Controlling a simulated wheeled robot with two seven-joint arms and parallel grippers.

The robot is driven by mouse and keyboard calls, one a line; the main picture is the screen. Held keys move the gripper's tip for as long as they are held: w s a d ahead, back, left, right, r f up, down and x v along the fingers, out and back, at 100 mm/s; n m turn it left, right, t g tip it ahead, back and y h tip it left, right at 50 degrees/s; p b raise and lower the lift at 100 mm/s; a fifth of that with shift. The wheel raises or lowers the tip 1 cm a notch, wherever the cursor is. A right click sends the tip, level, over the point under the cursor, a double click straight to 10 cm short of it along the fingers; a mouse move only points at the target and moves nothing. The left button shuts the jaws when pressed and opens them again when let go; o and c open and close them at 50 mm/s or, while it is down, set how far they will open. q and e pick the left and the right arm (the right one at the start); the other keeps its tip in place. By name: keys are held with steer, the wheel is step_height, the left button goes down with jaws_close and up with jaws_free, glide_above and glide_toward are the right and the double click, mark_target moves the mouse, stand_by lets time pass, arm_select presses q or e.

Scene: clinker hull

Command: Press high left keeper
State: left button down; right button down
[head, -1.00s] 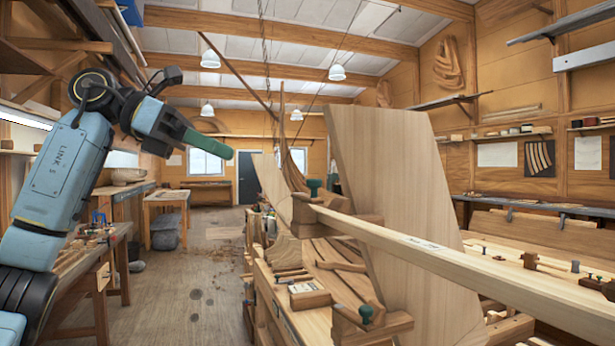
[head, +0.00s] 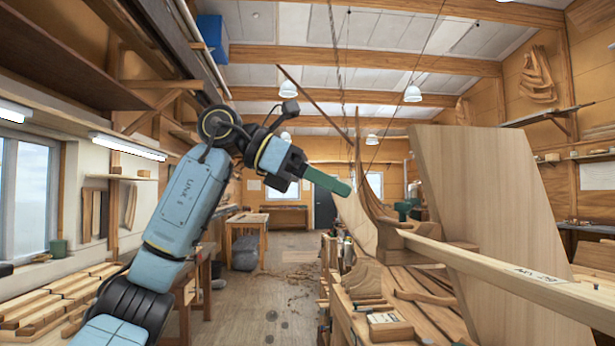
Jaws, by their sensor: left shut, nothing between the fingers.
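A dark green knob (head: 404,208) stands at the left end of the long pale plank (head: 490,268), above a small wooden block (head: 390,236). This looks like the high left keeper, though its details are small. The plank runs across a tall wooden board (head: 490,190). My left gripper (head: 340,184), with green fingers, is shut and empty. It points right and slightly down, and appears to the left of the knob and a little higher in the head view, with a visible gap. My right gripper is not in view.
Below the plank, a bench (head: 350,318) holds shavings, tools and a small box (head: 388,328). A wooden table (head: 247,222) stands further back. Stacked planks (head: 50,300) lie at the lower left.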

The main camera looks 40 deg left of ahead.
arm_select(q)
steer(key=r+x, duration=0.1)
steer(key=x, duration=0.5)
steer(key=shift+w+d, duration=0.25)
steer(key=shift+d, duration=0.05)
steer(key=shift+d, duration=0.1)
